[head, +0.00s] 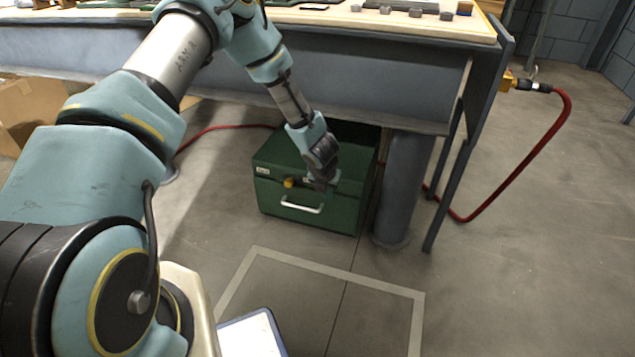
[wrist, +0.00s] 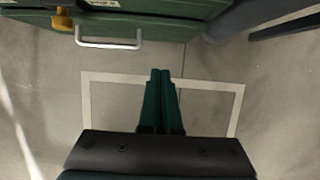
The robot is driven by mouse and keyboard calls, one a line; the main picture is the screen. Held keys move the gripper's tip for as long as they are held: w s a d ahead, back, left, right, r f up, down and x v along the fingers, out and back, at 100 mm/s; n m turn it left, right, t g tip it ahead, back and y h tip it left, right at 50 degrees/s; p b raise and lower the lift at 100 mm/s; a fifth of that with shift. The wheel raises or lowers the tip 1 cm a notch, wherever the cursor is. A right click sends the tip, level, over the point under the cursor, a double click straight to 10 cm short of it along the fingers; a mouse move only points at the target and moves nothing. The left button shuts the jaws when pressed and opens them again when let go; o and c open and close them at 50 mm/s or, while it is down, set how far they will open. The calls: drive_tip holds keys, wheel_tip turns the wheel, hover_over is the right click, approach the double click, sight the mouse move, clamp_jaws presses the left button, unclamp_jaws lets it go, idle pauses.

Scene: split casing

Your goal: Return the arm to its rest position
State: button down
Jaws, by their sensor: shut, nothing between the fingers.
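My gripper (head: 322,183) hangs at the end of my teal arm, in front of the top front edge of a green case (head: 275,198) in the head view. The case stands on the floor under the workbench and has a pale handle (head: 302,205) and a yellow latch (head: 288,182). In the wrist view my gripper (wrist: 160,75) points down with its two dark green fingers together and nothing between them. The case's handle (wrist: 108,43) and yellow latch (wrist: 62,20) show at the top of that view, apart from the fingers.
The workbench (head: 330,75) overhangs the case, with a thick grey leg (head: 402,195) at its right. A red hose (head: 545,150) loops to the floor at the right. A cardboard box (head: 30,112) stands at the left.

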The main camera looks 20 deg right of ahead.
drive_tip(key=w+a+r+m, duration=0.2)
drive_tip(key=a+r+m, duration=0.6)
drive_tip(key=r, duration=0.2)
drive_tip(key=w+a+r+m, duration=0.2)
drive_tip(key=a+r+m, duration=0.5)
drive_tip(key=a+r, duration=0.2)
drive_tip(key=s+a+r+m+g+y, duration=0.1)
drive_tip(key=s+a+r+m, duration=0.35)
drive_tip(key=a, duration=0.25)
drive_tip(key=s+a+r+m+y, duration=0.1)
drive_tip(key=s+a+r+m, duration=0.3)
drive_tip(key=a, duration=0.4)
drive_tip(key=s+a+r+m+g+y, duration=0.1)
drive_tip(key=s+a+r+m, duration=0.2)
drive_tip(key=s+a+m, duration=0.3)
wheel_tip(320, 180, up, 28)
drive_tip(key=w+p, duration=0.2)
drive_tip(key=p, duration=2.7)
drive_tip(key=shift+a+r+n, duration=0.2)
drive_tip(key=shift+a+n, duration=0.15)
drive_tip(key=shift+n, duration=0.1)
